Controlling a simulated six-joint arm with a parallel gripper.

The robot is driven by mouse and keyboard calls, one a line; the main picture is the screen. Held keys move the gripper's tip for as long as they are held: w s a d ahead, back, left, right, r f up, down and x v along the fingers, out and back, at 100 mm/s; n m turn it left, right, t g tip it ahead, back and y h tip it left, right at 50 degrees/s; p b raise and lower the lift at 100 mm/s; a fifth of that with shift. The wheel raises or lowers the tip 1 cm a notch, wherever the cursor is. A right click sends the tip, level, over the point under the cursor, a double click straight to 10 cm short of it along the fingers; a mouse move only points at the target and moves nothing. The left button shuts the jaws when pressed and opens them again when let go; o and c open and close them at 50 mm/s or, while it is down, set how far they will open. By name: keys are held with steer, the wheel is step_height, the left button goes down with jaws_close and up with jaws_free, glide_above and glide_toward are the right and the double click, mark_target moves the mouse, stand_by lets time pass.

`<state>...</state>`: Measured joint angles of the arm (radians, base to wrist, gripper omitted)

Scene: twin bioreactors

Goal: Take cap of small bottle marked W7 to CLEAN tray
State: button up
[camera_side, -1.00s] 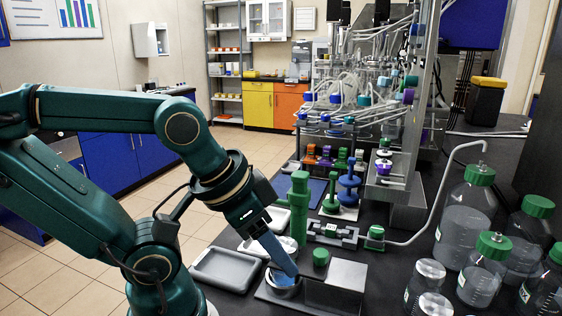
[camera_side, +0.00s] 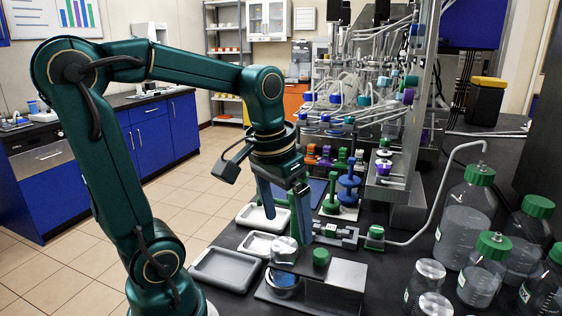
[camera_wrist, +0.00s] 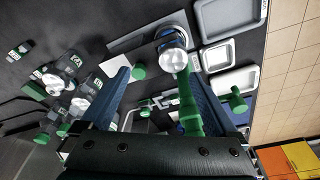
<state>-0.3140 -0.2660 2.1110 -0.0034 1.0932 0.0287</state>
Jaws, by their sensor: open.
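A small bottle with a silver cap (camera_side: 285,250) stands upright at the blue-ringed holder (camera_side: 285,284). The cap also shows in the wrist view (camera_wrist: 173,60). No W7 marking can be read on it. My gripper (camera_side: 286,229) points down above the cap, open and empty, with its blue fingers apart. In the wrist view the fingers of my gripper (camera_wrist: 158,69) are spread, and the cap lies beyond the tip of the right one.
A metal block (camera_side: 346,272) with a green knob (camera_side: 321,257) stands right of the holder. A green post (camera_wrist: 188,108) rises close beside the fingers. Two silver-capped bottles (camera_side: 430,270) and large green-capped bottles (camera_side: 466,218) stand at the right.

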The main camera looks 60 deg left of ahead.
mark_target(284, 244)
steer(key=shift+w+a+f+n+g, duration=0.1)
steer(key=shift+a+f+n+g, duration=0.2)
steer(key=shift+a, duration=0.25)
steer(key=shift+w+a+f+n+g, duration=0.1)
steer(key=shift+a+f+n+g, duration=0.1)
steer(key=shift+a+f+n, duration=0.25)
steer(key=shift+a+f, duration=0.2)
steer(key=shift+a, duration=0.05)
steer(key=shift+w+a+f, duration=0.1)
steer(key=shift+f, duration=1.1)
steer(key=shift+w+f, duration=0.1)
steer(key=shift+f, duration=1.05)
steer(key=c, duration=1.4)
